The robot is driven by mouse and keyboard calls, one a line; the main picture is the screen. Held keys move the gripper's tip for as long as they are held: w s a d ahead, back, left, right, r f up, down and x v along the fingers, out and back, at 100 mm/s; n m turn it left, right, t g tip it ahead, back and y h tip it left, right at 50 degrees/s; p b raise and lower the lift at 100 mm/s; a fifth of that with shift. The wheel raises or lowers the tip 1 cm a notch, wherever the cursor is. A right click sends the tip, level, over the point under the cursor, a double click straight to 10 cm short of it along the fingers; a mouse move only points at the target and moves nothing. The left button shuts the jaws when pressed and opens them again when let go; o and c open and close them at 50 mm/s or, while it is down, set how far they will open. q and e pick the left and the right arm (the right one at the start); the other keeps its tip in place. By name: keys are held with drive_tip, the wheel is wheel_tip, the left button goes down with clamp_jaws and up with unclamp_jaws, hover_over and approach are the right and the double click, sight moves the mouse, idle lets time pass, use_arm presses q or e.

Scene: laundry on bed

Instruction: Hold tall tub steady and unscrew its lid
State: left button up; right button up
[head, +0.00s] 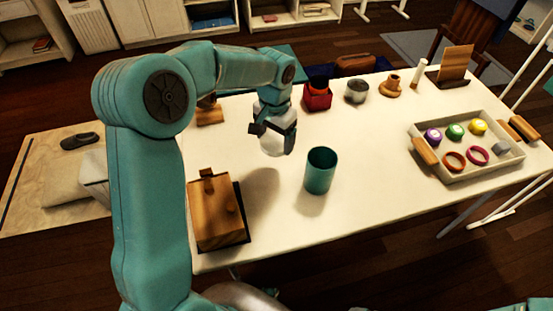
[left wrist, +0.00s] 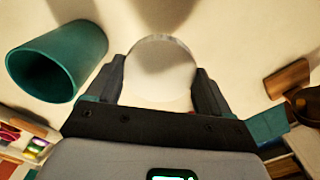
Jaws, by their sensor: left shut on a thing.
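A white round tub (head: 272,145) is at the left middle of the table, under my left gripper (head: 274,130). In the left wrist view, the white tub (left wrist: 158,75) sits between the two dark fingers of my left gripper (left wrist: 152,92), which is shut on it. A pale rim shows along its far edge. The gripper hides much of the tub in the head view, so I cannot tell its lid from its body, or whether its base touches the table. My right gripper is not in view.
An open teal cup (head: 319,172) stands close to the tub's right. A wooden box (head: 215,218) is at the near left. A tray (head: 450,172) with coloured small items is at the right. A red container (head: 317,97) and a grey pot (head: 356,91) stand behind. The table's front middle is clear.

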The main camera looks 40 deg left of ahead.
sight(275, 141)
use_arm(q)
wheel_tip(275, 141, down, 5)
drive_tip(key=shift+w+f, duration=0.1)
drive_tip(key=shift+f, duration=0.05)
wheel_tip(275, 141, down, 4)
drive_tip(key=shift+r, duration=0.25)
drive_tip(key=shift+f, duration=0.3)
drive_tip(key=shift+r, duration=0.15)
drive_tip(key=o, duration=1)
drive_tip(key=shift+f+b, duration=0.2)
drive_tip(key=shift+b, duration=0.15)
drive_tip(key=shift+o, duration=0.2)
wheel_tip(275, 141, up, 12)
drive_tip(key=shift+r+p, duration=0.25)
drive_tip(key=shift+p, duration=0.4)
drive_tip(key=shift+f, duration=0.1)
